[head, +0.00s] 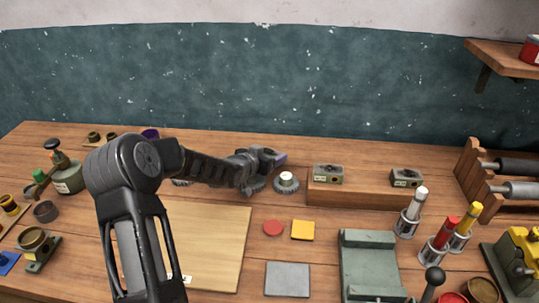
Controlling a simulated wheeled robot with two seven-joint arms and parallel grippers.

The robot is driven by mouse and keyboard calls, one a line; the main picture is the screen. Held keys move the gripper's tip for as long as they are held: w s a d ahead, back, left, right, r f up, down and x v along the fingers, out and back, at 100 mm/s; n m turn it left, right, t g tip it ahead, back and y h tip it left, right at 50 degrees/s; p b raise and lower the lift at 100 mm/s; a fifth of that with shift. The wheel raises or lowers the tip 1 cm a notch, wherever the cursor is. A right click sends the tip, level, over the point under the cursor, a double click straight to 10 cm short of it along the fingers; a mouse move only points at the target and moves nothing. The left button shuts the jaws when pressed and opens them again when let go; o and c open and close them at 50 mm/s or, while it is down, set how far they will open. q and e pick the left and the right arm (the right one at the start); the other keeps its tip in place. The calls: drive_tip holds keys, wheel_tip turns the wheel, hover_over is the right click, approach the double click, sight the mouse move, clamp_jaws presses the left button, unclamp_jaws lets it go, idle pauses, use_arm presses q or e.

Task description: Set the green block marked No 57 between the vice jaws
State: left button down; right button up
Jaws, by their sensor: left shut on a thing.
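My left gripper (272,157) is at the back middle of the bench, left of the wooden riser. It is shut on a small purplish piece (281,159), mostly hidden by the fingers. Two grey-green blocks with small labels stand on the riser, one at its left end (328,174) and one at its right (406,178). The label numbers are too small to read, so I cannot tell which is No 57. A grey-green vice (369,264) is at the front right, its lower end cut off by the frame. My right gripper is not in view.
The wooden riser (360,192) stands behind the vice. A round dark piece with a white top (287,181) is beside my gripper. A red disc (273,227), yellow square (303,230) and grey plate (287,279) lie left of the vice. Marker holders (410,221) stand to its right.

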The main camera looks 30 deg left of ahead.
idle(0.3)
use_arm(q)
drive_tip(key=shift+f, duration=0.25)
drive_tip(key=shift+c, duration=0.7)
unclamp_jaws()
drive_tip(key=shift+s+r, duration=0.1)
drive_tip(key=shift+r, duration=0.05)
drive_tip(key=v, duration=1.1)
drive_tip(key=shift+s+b, duration=0.1)
drive_tip(key=shift+b, duration=0.25)
drive_tip(key=shift+s+r, duration=0.1)
drive_tip(key=shift+s, duration=0.25)
